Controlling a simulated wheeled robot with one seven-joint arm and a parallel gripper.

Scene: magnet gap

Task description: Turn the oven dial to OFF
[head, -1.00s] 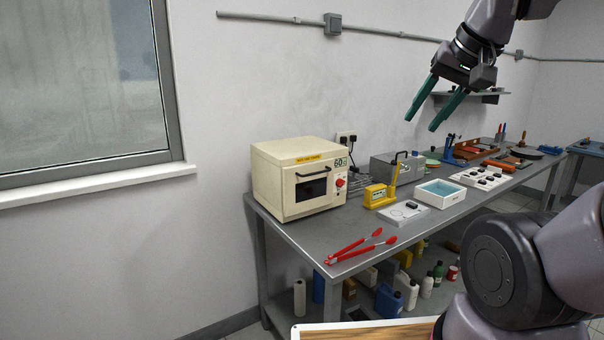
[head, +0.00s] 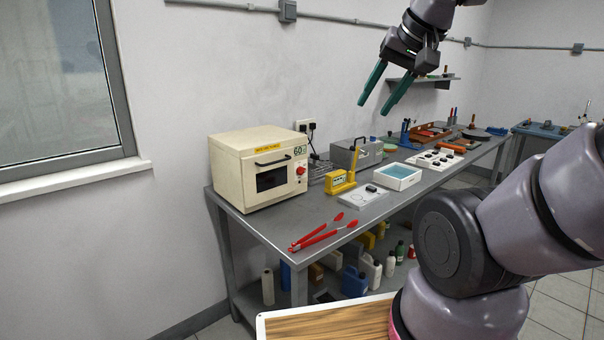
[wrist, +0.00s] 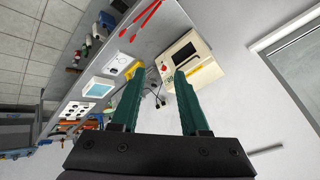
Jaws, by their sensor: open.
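The cream oven (head: 258,167) stands at the near left end of the grey workbench, its front door and dark window facing right and forward. Its red dial (head: 300,171) is on the right side of the front, below the number 60; the setting is too small to read. My gripper (head: 377,108) is open and empty, with green fingers, high above the bench and to the right of the oven. In the wrist view the oven (wrist: 203,62) lies beyond the fingertips of my gripper (wrist: 157,80), and the red dial (wrist: 164,68) shows between them.
Red tongs (head: 323,234) lie on the workbench (head: 268,222) in front of the oven. A yellow device (head: 341,181), a grey metal box (head: 356,153) and a white tray (head: 397,176) stand to the oven's right. Air around my gripper is clear.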

